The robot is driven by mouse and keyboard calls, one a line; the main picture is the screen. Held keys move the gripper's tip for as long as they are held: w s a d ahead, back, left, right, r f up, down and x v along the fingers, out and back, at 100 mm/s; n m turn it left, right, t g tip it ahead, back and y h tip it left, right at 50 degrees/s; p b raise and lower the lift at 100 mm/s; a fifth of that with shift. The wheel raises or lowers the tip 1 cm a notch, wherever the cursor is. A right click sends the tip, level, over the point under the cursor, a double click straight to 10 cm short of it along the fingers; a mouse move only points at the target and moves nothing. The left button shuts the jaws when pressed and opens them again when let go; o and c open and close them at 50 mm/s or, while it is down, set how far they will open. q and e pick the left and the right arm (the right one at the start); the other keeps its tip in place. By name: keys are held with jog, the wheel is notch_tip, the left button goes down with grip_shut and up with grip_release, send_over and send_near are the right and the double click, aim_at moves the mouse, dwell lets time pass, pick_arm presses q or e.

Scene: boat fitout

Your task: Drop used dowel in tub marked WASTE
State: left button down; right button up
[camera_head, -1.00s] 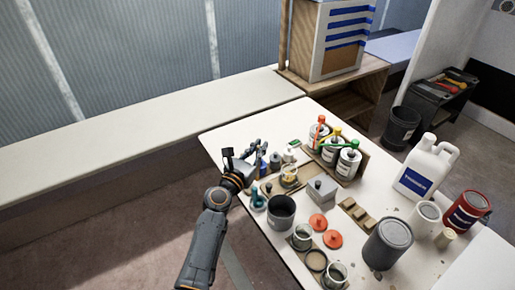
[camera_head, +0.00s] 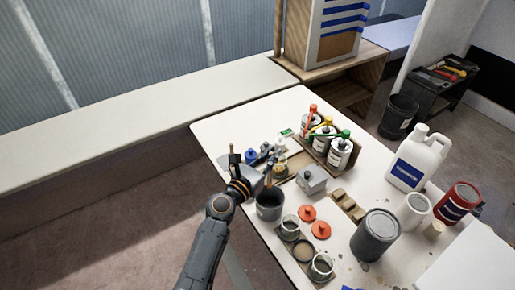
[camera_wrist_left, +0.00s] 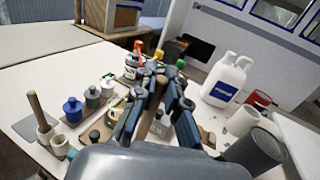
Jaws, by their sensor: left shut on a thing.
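My left gripper (camera_head: 265,176) is shut on a thin brown dowel (camera_wrist_left: 161,36). In the left wrist view the dowel stands up between the fingers (camera_wrist_left: 157,90). In the head view the gripper is beside and just above a dark grey open tub (camera_head: 269,208) on the bench; I cannot tell whether the dowel is over its mouth. A small pale label shows on the tub, too small to read. My right gripper is not in view.
Another brown stick (camera_wrist_left: 37,108) stands at the bench's left edge. Blue and grey bottles (camera_wrist_left: 73,108), capped cans (camera_head: 338,152), a grey box (camera_head: 311,180), orange lids (camera_head: 307,213) and glass jars (camera_head: 289,229) crowd the bench. A white jug (camera_head: 415,163) stands right.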

aim_at(270, 175)
pick_arm(q)
jog(key=f+b, duration=0.4)
jog(key=shift+d+f+b, duration=0.2)
jog(key=shift+f+b, duration=0.05)
jog(key=shift+b, duration=0.05)
jog(key=shift+f+b, duration=1.75)
jog(key=shift+f, duration=0.2)
